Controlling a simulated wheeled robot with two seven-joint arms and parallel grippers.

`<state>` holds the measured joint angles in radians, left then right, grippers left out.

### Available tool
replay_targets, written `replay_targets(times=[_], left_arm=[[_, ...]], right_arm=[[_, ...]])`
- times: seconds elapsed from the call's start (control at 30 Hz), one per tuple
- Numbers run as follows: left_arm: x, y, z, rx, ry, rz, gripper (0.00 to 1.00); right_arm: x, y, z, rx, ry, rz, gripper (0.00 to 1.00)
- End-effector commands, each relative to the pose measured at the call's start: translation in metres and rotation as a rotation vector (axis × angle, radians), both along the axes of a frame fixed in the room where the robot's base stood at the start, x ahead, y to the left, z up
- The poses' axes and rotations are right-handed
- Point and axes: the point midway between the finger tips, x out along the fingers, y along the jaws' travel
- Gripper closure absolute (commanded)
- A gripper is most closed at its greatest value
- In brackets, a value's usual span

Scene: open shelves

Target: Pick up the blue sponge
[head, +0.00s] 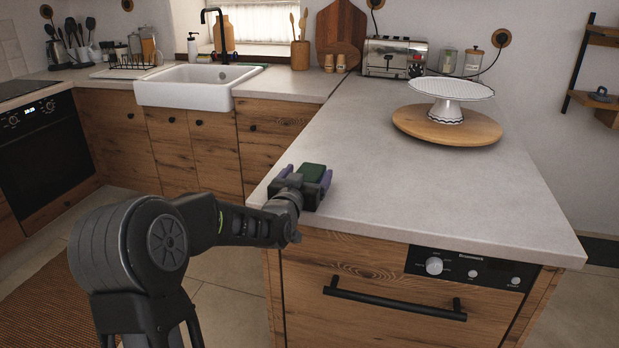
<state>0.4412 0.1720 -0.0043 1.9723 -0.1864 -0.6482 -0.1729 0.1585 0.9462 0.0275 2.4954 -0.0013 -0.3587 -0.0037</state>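My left gripper (306,180) is at the near left edge of the grey countertop, low over its surface. Its two purplish fingers stand apart, one on each side of a small block with a dark green top (313,172). This block looks like the sponge; its sides are mostly hidden by the gripper, so I cannot make out their blue colour. A gap seems to show on the block's left side. My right gripper is not in view.
A white cake stand (449,97) stands on a round wooden board (414,124) farther right on the countertop (430,190). A toaster (394,57) and jars stand at the back. The middle of the counter is clear. A handled dishwasher-like front (385,295) is below.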

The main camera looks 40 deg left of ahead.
Motion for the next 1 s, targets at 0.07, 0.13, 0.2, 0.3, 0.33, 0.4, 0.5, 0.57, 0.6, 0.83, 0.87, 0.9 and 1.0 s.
replay_targets(times=[0.07,0.13,0.2,0.3,0.33,0.4,0.5,0.57,0.6,0.83,0.87,0.9,1.0], left_arm=[[0.0,0.0,0.0,0.0,0.0,0.0,0.25],[-0.0001,0.0,0.0001,0.0,0.0,0.0,0.3],[-0.0001,0.0,0.0001,0.0,0.0,0.0,0.36],[-0.0001,0.0,0.0001,0.0,0.0,0.0,0.44],[-0.0001,0.0,0.0,0.0,0.0,0.0,0.47],[-0.0001,0.0,0.0,0.0,0.0,0.0,0.53],[-0.0001,0.0,0.0,0.0,0.0,0.0,0.61],[-0.0001,0.0,0.0,0.0,0.0,0.0,0.66],[0.0,0.0,0.0,0.0,0.0,0.0,0.69],[0.0,-0.0001,0.0,0.0,0.0,0.0,0.79],[0.0,-0.0001,0.0,0.0,0.0,0.0,0.79],[0.0,0.0,0.0,0.0,0.0,0.0,0.79],[0.0,-0.0001,0.0023,0.0,-0.001,0.0,0.79]], right_arm=[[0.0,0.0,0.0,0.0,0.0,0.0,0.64],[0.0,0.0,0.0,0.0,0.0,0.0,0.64],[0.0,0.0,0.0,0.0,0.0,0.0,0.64],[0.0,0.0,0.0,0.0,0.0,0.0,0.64],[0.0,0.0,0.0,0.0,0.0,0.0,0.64],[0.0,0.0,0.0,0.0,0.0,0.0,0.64],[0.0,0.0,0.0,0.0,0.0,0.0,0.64],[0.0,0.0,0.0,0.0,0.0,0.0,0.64],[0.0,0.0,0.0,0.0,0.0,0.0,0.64],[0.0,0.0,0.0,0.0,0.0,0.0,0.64],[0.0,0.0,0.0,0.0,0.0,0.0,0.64],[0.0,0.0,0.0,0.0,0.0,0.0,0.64],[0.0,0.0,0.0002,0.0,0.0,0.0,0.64]])
